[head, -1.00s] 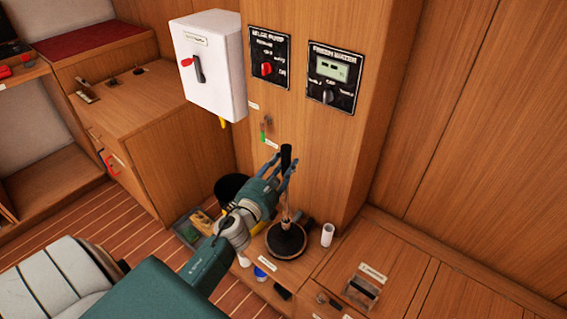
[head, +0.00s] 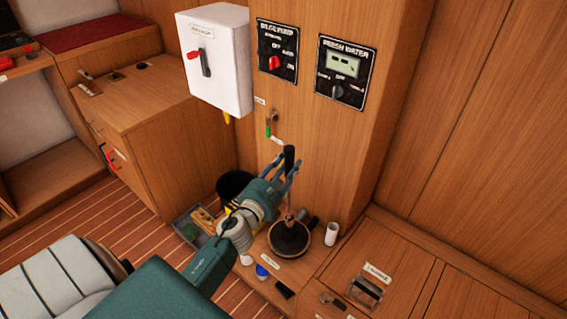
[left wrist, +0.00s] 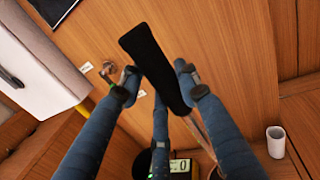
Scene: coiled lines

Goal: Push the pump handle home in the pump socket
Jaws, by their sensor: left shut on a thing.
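The pump handle has a black grip (head: 289,157) on a thin metal rod and stands nearly upright. The pump socket (head: 288,240) is in a round dark base on the wooden ledge, directly below it. The rod's lower end meets the raised middle of the base; how deep it sits I cannot tell. My left gripper (head: 284,171) is shut on the grip, with its fingers around it. In the left wrist view the black grip (left wrist: 152,60) lies between the gripper's fingers (left wrist: 160,78), and the socket is mostly hidden. My right gripper is not in view.
A white cup (head: 331,234) stands right of the base. A blue-topped item (head: 262,271) and a small black block (head: 284,291) lie in front. A grey tray (head: 184,226) and a dark bucket are at left. The wall panel rises close behind the handle.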

